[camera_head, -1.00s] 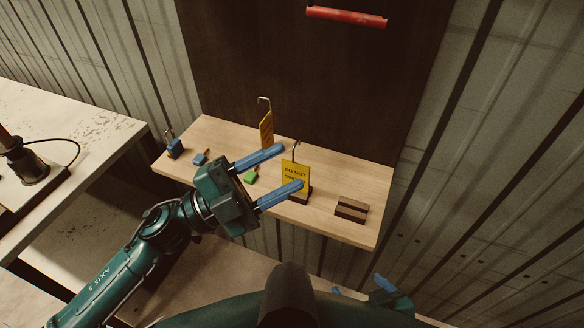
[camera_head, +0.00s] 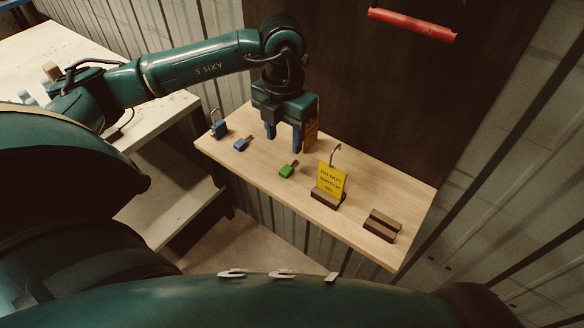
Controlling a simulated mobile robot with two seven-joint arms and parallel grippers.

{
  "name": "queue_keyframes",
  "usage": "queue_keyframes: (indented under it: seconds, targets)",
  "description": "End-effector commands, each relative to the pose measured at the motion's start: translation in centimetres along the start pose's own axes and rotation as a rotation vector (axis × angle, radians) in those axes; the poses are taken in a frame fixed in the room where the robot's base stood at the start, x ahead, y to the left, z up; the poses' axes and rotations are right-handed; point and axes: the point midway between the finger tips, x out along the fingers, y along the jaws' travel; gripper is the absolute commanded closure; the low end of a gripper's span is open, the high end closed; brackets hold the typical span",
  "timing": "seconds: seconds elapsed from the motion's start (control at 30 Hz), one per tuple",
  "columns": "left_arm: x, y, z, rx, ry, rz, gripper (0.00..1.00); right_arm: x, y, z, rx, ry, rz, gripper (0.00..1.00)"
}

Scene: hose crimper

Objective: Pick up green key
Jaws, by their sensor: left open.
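The green key (camera_head: 287,171) lies on the light wooden shelf (camera_head: 260,176), near its middle. My left gripper (camera_head: 284,142) points down above the shelf, behind the green key and a little left of it, apart from it. Its two blue fingers are open with nothing seen between them. The green key is in full view. My right gripper does not show.
A blue key (camera_head: 242,144) and a blue padlock (camera_head: 219,125) are left on the shelf. A yellow tag (camera_head: 331,180) stands in a brown holder right of the green key. An empty brown holder (camera_head: 381,226) sits at right.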

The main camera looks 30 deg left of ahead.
Motion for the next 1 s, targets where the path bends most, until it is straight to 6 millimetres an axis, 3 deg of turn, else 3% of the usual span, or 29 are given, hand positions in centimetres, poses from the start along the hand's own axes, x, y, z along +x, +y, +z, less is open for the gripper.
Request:
queue_keyframes:
  seconds: [0.13,0.43,0.7,1.0]
  targets:
    - [2.6,-0.1,-0.1,0.002,0.003,-0.003,0.53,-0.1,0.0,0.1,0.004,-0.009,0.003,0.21]
    - [5.1,-0.1,-0.1,0.003,0.002,-0.003,0.53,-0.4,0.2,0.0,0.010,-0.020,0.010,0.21]
    - [8.9,-0.1,0.0,0.004,0.002,-0.005,0.53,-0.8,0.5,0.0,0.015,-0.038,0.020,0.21]
    - [9.4,0.0,0.0,0.004,-0.001,-0.005,0.54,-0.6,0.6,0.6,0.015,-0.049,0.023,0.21]
